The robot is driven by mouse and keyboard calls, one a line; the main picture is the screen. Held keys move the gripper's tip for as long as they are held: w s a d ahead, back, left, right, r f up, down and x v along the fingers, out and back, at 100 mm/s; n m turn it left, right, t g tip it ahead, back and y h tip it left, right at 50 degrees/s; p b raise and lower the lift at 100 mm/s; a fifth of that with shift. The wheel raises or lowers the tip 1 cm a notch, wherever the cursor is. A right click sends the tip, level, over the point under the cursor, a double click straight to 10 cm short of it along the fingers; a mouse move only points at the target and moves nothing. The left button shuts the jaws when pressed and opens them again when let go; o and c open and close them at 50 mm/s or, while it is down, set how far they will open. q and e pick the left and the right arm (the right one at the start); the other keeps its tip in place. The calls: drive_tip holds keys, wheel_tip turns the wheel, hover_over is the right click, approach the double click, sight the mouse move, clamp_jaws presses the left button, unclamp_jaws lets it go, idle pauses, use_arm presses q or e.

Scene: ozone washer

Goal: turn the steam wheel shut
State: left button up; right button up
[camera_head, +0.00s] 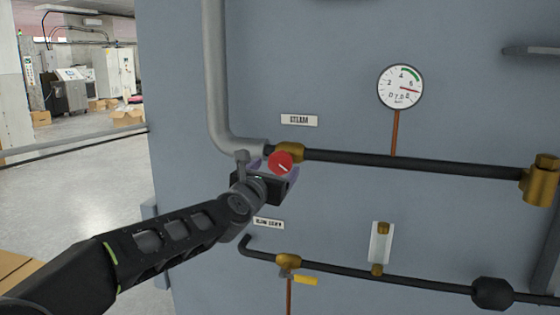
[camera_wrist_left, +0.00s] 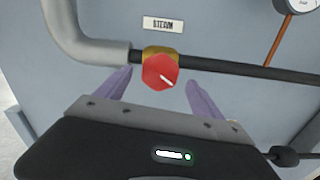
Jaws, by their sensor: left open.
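The steam wheel (camera_head: 281,162) is a small red knob with a white line, on a brass valve body (camera_head: 291,149) in the steam pipe. A STEAM label (camera_head: 298,120) is on the wall above it. In the left wrist view the wheel (camera_wrist_left: 160,72) faces me, its white line pointing down and right. My left gripper (camera_head: 275,171) is at the wheel in the head view, its jaws partly hidden by its own body. In the left wrist view its two purple fingers (camera_wrist_left: 157,90) stand apart on either side of the wheel, with gaps. My right gripper is not in view.
A round pressure gauge (camera_head: 400,87) stands above the black pipe (camera_head: 400,162). Below is a second pipe with a yellow-handled valve (camera_head: 305,280). A thick grey pipe (camera_head: 216,70) bends in at the left. Open floor lies at far left.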

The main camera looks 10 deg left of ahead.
sight(279, 165)
use_arm(q)
drive_tip(key=w+p, duration=0.1)
drive_tip(key=w, duration=0.3)
drive_tip(key=shift+w+d+p, duration=0.1)
drive_tip(key=shift+w+p, duration=0.2)
drive_tip(key=shift+w, duration=0.05)
drive_tip(key=shift+c, duration=0.3)
drive_tip(key=c, duration=1.3)
